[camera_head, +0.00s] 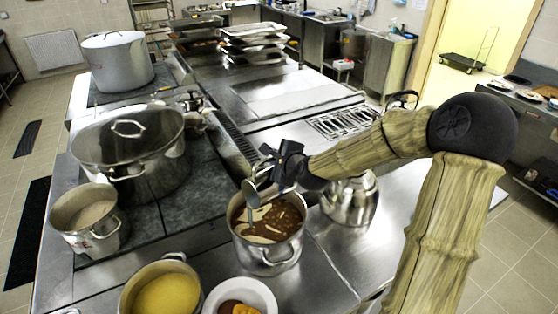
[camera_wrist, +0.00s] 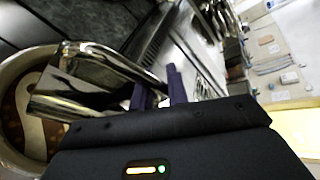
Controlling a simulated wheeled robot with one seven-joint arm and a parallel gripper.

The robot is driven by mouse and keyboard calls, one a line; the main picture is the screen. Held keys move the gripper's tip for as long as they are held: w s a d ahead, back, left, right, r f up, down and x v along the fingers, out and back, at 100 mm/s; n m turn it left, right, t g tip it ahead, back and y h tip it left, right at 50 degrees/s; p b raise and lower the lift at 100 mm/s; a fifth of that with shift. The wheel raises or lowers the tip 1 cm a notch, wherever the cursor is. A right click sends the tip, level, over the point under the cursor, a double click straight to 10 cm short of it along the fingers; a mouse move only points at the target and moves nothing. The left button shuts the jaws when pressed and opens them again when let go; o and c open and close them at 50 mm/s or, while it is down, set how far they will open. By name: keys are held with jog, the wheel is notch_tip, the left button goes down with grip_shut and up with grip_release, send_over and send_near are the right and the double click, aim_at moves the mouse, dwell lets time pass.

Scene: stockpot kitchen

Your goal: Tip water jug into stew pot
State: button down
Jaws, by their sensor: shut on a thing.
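The stew pot (camera_head: 268,262) stands on the steel counter, full of brown stew with pale streaks. My gripper (camera_head: 272,175) is above its back rim, shut on a shiny metal jug (camera_head: 255,190), which is small and partly hidden by the gripper. In the wrist view, the two dark fingers of my gripper (camera_wrist: 160,88) are at the handle side of the jug (camera_wrist: 100,68). There the jug lies tilted, with its far end over the stew pot (camera_wrist: 12,72). A thin pale strip hangs below the jug in the head view; I cannot tell whether it is water.
A shiny kettle-like vessel (camera_head: 350,205) stands just right of the stew pot. A yellow-filled pot (camera_head: 165,292) and a white bowl (camera_head: 265,292) are in front. A large lidded pot (camera_head: 135,150) and a smaller pot (camera_head: 88,218) stand left. Clear counter lies at right.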

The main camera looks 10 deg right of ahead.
aim_at(265, 172)
jog(key=shift+n+t+h, duration=0.5)
jog(key=shift+n+t, duration=0.2)
jog(key=shift+n, duration=0.2)
jog(key=shift+s+a+r+b, duration=0.45)
jog(key=shift+s+a+b, duration=0.05)
jog(key=shift+a+b, duration=0.3)
jog(key=shift+s+a+r+b, duration=0.4)
jog(key=shift+s+a+b, duration=0.1)
jog(key=shift+a+b, duration=0.2)
jog(key=shift+n+t+h, duration=0.4)
jog(key=shift+n+t, duration=0.2)
jog(key=shift+n, duration=0.3)
jog(key=s+a+b, duration=0.1)
jog(key=b, duration=0.1)
jog(key=s+a+r+b, duration=0.1)
jog(key=a+b, duration=0.1)
jog(key=shift+s+a, duration=0.1)
jog(key=shift+a, duration=0.1)
jog(key=shift+a+b, duration=0.1)
jog(key=shift+b, duration=0.2)
jog(key=shift+s+r+n, duration=0.1)
jog(key=shift+s+n, duration=0.05)
jog(key=shift+n, duration=0.45)
